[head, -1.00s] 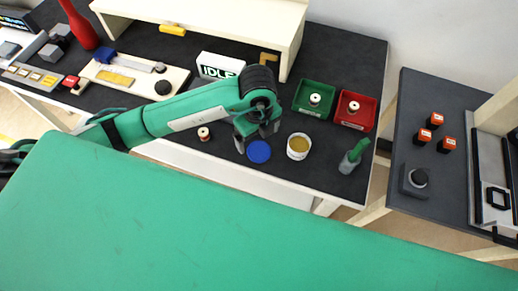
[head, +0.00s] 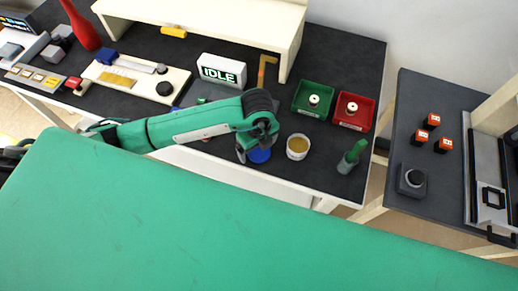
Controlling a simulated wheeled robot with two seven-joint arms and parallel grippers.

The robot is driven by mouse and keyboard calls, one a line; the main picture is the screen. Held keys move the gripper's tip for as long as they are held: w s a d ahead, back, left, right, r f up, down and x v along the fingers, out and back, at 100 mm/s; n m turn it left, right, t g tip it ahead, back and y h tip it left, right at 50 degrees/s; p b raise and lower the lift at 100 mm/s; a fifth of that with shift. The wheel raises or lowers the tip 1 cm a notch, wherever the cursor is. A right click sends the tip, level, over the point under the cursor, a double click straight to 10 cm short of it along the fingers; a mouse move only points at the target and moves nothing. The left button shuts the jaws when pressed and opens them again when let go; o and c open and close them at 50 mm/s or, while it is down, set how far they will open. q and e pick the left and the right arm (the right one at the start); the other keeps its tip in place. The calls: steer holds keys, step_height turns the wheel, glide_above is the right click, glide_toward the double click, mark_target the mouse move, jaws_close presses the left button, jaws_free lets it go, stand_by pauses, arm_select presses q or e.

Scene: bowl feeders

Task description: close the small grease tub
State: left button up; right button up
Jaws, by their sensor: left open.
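The small grease tub (head: 297,147) is a white round tub with yellow-brown grease showing at its open top. It stands near the front edge of the dark table. A blue round lid (head: 259,155) lies just left of it. My left gripper (head: 256,154) is over the lid, pointing down, with its fingers apart at the lid's sides and partly covering it. I cannot tell whether the fingers touch it. My right gripper is not in view.
A green tray (head: 312,112) and a red tray (head: 369,124), each with a white-topped piece inside, stand behind the tub. A grey bottle with a green top (head: 350,159) stands to its right. An IDLE sign (head: 221,71) stands behind my left arm.

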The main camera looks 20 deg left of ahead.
arm_select(q)
steer(key=shift+c, duration=0.4)
steer(key=c, duration=1)
steer(key=shift+r, duration=0.15)
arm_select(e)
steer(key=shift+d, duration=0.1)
arm_select(q)
step_height(320, 180, up, 10)
steer(key=b, duration=0.2)
step_height(320, 180, up, 10)
steer(key=p, duration=0.1)
glide_above(259, 150)
steer(key=shift+s+a, duration=0.1)
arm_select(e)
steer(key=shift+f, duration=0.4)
